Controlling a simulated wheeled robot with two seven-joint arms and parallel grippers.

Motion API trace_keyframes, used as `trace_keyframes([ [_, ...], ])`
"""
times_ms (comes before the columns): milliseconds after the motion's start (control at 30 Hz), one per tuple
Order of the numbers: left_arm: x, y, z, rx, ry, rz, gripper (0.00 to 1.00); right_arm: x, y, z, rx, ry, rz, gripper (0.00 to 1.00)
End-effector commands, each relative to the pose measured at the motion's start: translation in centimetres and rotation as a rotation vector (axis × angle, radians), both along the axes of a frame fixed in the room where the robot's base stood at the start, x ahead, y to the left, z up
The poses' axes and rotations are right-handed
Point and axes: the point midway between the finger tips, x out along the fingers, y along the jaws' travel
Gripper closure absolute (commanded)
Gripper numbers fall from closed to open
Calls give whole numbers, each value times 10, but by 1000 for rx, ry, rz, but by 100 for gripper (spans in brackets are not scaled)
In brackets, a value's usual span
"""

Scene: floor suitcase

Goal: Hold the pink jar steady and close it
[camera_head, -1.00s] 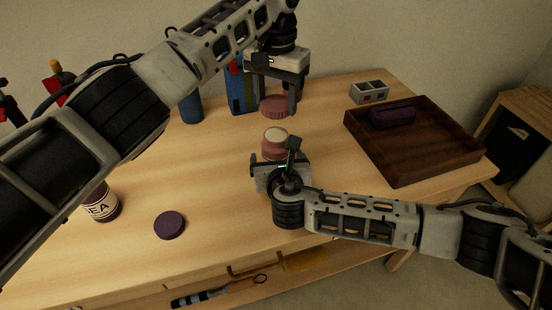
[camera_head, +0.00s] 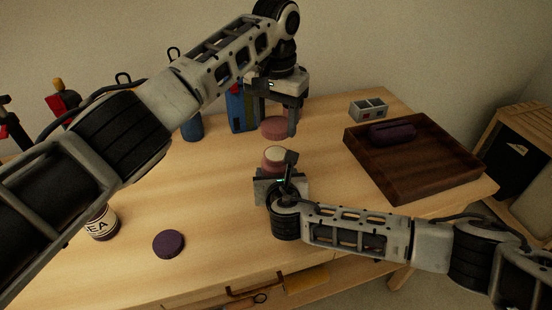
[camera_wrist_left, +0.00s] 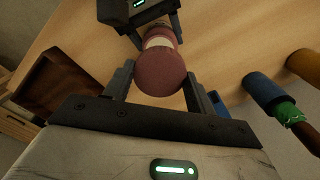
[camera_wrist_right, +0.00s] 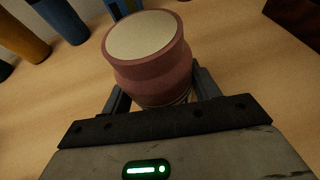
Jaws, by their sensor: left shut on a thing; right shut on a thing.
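The pink jar (camera_head: 273,160) stands upright on the table, its top showing a round cream-coloured face. My right gripper (camera_wrist_right: 160,92) is shut on the jar's lower part from the near side. It also shows in the head view (camera_head: 280,180). The pink lid (camera_head: 277,127) is in my left gripper (camera_head: 276,122), which points down from above, behind the jar. In the left wrist view, the lid (camera_wrist_left: 160,72) sits between both fingers and overlaps part of the jar (camera_wrist_left: 158,42). In the head view, lid and jar are apart.
A purple lid (camera_head: 168,244) and a TEA jar (camera_head: 102,225) are at the left. A blue cylinder (camera_head: 192,127) and blue books (camera_head: 240,110) stand behind. A dark wooden tray (camera_head: 440,168) with a purple case (camera_head: 392,132) is at the right.

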Motion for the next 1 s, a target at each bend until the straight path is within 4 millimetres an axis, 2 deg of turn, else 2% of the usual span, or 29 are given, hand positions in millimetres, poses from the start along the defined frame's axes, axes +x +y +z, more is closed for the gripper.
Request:
trace_keyframes([
  [200,-1,0,-33,1,4,0,65,0,0,0,0,1,0,80],
  [300,-1,0,-44,1,3,0,65,0,0,0,0,1,0,80],
  [800,-1,0,-44,1,0,0,65,0,0,-1,-1,1,-1,80],
  [1000,-1,0,-53,0,1,0,65,0,0,-1,-1,1,-1,80],
])
